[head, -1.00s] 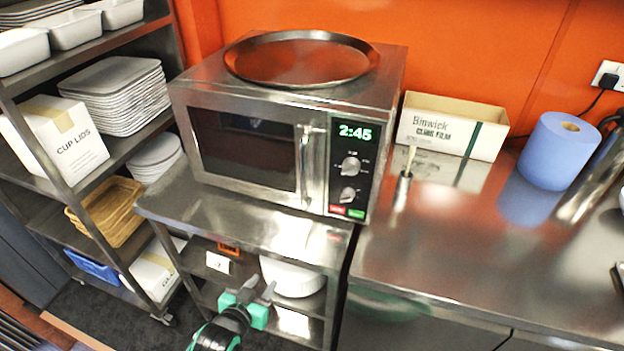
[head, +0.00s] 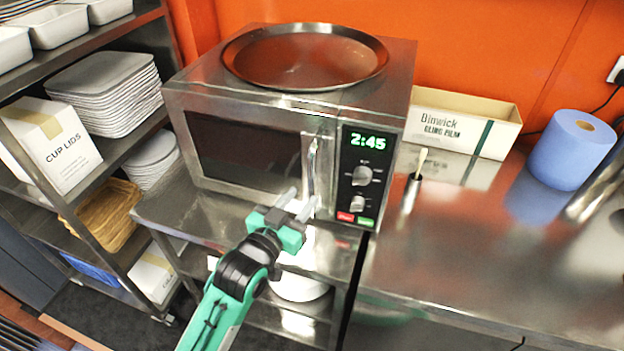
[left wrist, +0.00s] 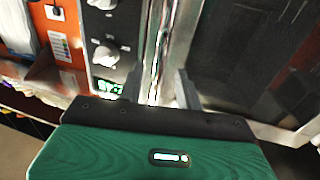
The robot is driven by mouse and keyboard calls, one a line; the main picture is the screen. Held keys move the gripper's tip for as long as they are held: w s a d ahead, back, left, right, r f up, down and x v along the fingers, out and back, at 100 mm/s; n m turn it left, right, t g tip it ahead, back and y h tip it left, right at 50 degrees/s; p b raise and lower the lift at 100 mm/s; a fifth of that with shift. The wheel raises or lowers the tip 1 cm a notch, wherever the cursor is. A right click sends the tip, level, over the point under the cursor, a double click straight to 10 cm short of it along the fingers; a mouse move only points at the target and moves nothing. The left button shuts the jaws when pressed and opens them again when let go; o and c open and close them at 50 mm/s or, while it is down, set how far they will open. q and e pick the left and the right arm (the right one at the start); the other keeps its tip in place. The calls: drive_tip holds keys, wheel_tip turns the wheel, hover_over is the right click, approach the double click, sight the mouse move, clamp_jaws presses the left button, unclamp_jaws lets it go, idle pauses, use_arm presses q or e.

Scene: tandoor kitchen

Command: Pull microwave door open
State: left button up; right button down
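The steel microwave (head: 290,105) stands on a steel stand, its dark-windowed door (head: 245,155) shut. The vertical bar handle (head: 311,165) is at the door's right edge, beside the control panel (head: 363,175) reading 2:45. My left gripper (head: 301,200) is open and empty at the handle's lower end. In the left wrist view the handle (left wrist: 157,50) lines up between the two spread fingers (left wrist: 160,88). I cannot tell whether the fingertips reach around it or stop just in front. My right gripper is not in view.
A wide round metal pan (head: 304,58) sits on top of the microwave. A steel counter (head: 470,240) to the right holds a cling film box (head: 462,122), a blue roll (head: 571,150) and a small pot with a brush (head: 413,188). A shelf rack (head: 95,215) stands left.

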sight(310, 188)
use_arm(q)
drive_tip(key=p+x, duration=0.1)
drive_tip(key=x, duration=0.4)
drive_tip(key=shift+w+d, duration=0.25)
drive_tip(key=shift+w, duration=0.05)
clamp_jaws()
